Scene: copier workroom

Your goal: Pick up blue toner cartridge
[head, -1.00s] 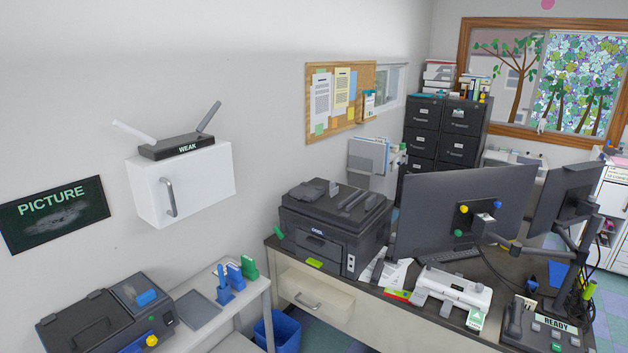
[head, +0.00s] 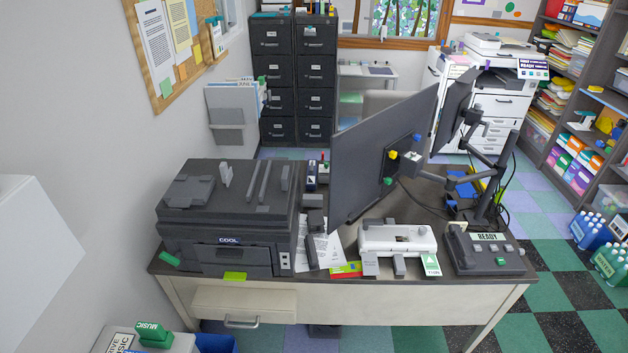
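I cannot pick out a blue toner cartridge for certain. A small blue item (head: 463,186) lies on the desk behind the monitors, partly hidden by the monitor arm. Small coloured boxes (head: 574,160), some of them blue, stand on the right-hand shelf, too small to identify. Neither of my grippers is in view.
A desk (head: 400,275) with a black printer (head: 225,225), monitors (head: 385,150) and a white device (head: 397,238) fills the middle. A white copier (head: 490,100) stands behind. Bottle carriers (head: 590,232) sit on the floor at right. Checkered floor (head: 545,250) is clear right of the desk.

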